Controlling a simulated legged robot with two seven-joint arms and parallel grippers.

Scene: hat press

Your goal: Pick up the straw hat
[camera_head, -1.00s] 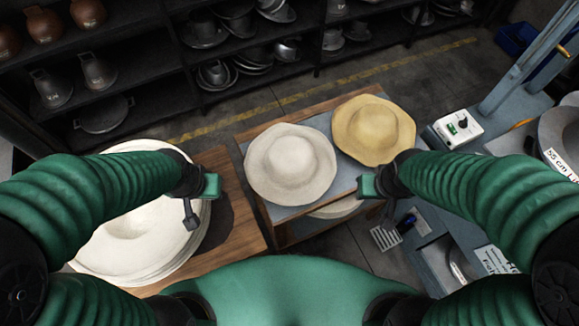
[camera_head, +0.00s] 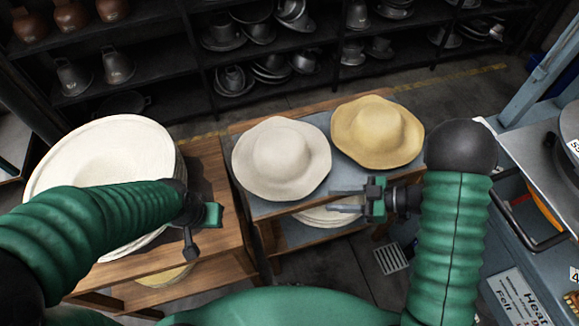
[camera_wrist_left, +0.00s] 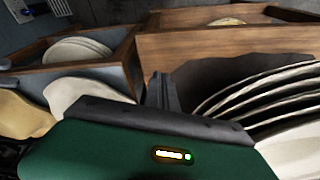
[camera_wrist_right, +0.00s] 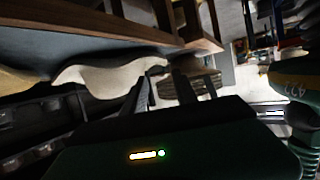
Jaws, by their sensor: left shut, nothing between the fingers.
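The yellow-tan straw hat (camera_head: 378,130) lies brim down on the right of a grey-topped table, crown up. A cream hat (camera_head: 282,158) lies to its left, their brims close together. My right gripper (camera_head: 346,201) is open and empty, its fingers pointing left, in front of the two hats near the table's front edge. Its fingers also show in the right wrist view (camera_wrist_right: 172,92), with a cream brim beyond them. My left gripper (camera_head: 189,245) is shut and empty, beside the white stack at the left. In the left wrist view the tan brim (camera_wrist_left: 20,115) shows at the left edge.
A stack of white hat bodies (camera_head: 60,170) stands on a wooden table (camera_head: 225,225) at the left. More pale hats (camera_head: 322,216) lie on the shelf below the hats. A grey machine (camera_head: 540,150) stands at the right. Dark shelves (camera_head: 190,100) line the back.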

